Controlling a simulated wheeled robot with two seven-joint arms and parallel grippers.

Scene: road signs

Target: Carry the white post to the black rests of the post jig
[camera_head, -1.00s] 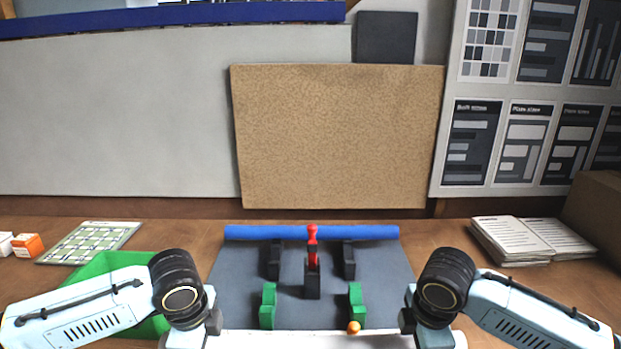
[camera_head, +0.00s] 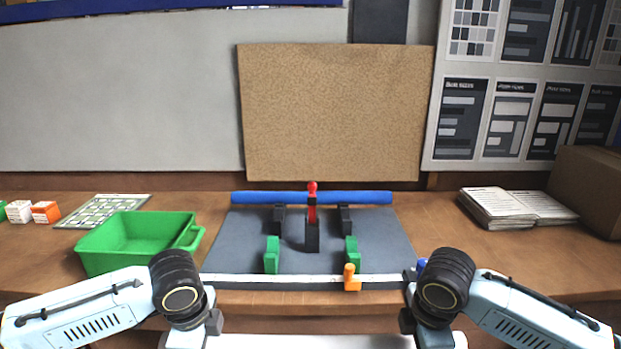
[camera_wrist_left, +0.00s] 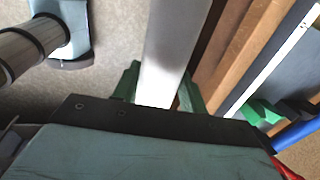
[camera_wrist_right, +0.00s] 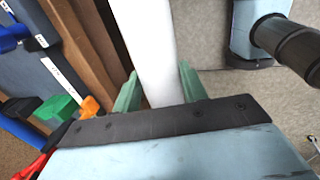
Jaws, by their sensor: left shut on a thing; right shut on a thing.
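The white post (camera_head: 310,341) lies level across the bottom of the head view, in front of the table edge. My left gripper (camera_wrist_left: 158,92) is shut on it near one end, and my right gripper (camera_wrist_right: 160,92) is shut on it near the other. The post jig (camera_head: 240,245) stands on the table beyond the post. Its two black rests (camera_head: 279,219) (camera_head: 345,219) stand towards the back, with no post on them. Two green blocks (camera_head: 272,255) (camera_head: 352,251) stand nearer. A black block with a red clamp (camera_head: 312,205) stands in the middle.
A white strip (camera_head: 300,281) with an orange peg (camera_head: 351,278) runs along the jig's front, and a blue roll (camera_head: 310,197) along its back. A green bin (camera_head: 130,255) stands left. An open booklet (camera_head: 515,208) and a brown box (camera_head: 590,190) are right.

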